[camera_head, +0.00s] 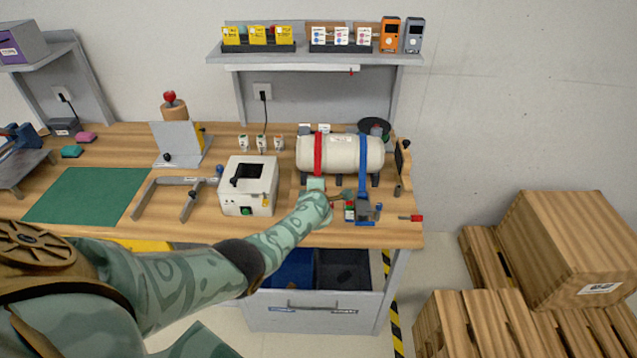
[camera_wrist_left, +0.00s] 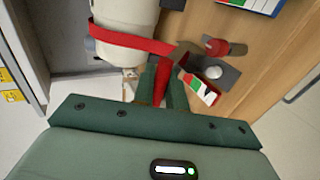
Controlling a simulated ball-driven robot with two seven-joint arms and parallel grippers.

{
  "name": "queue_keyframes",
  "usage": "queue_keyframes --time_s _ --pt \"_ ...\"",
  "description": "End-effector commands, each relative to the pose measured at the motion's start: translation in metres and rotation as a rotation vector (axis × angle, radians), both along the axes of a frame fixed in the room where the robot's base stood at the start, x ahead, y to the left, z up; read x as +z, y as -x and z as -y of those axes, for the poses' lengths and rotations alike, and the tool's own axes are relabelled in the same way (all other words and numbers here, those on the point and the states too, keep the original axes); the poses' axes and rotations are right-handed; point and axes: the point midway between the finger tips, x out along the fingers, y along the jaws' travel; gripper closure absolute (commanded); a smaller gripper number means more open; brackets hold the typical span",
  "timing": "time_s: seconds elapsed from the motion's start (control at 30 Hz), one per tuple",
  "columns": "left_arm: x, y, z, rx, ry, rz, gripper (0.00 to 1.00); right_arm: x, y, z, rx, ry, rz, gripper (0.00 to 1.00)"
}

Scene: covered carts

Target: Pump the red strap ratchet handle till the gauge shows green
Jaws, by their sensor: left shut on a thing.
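A cream tank (camera_head: 340,153) lies on the wooden bench, with a red strap (camera_head: 318,153) and a blue strap (camera_head: 362,153) around it. The red strap also shows in the left wrist view (camera_wrist_left: 130,40). My left gripper (camera_head: 335,198) is at the front of the tank, by the foot of the red strap. In the left wrist view its fingers (camera_wrist_left: 163,82) are shut on the red ratchet handle (camera_wrist_left: 162,80). The gauge (camera_wrist_left: 199,86) beside them has red, white and green parts; its reading is too small to tell. My right gripper is not in view.
A blue ratchet (camera_head: 365,209) stands just right of my left gripper. A white box (camera_head: 249,186) with a dark top window stands left of it. A red-ended tool (camera_head: 413,218) lies near the bench's right edge. Open drawers are below.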

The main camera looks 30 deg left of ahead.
Motion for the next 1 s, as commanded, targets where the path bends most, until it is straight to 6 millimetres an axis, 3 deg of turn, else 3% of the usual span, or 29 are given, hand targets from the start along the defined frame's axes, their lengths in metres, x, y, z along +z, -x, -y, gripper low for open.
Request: queue_keyframes --time_s 0.03,0.2,0.87,0.9,1.0 --pt "0.01 -0.0056 -0.0025 -0.002 -0.005 0.013 1.0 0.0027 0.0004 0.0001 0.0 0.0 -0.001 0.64" --pt "0.0155 -0.0099 -0.0053 -0.002 -0.007 0.017 1.0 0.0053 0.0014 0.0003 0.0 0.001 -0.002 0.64" --pt "0.0197 -0.0136 -0.0076 -0.003 -0.01 0.021 1.0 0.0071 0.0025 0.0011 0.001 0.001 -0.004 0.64" --pt "0.0197 -0.0136 -0.0076 -0.003 -0.01 0.021 0.81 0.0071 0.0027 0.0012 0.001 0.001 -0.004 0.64" --pt "0.0185 -0.0128 -0.0074 -0.003 -0.009 0.018 0.81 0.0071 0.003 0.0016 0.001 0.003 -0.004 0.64"
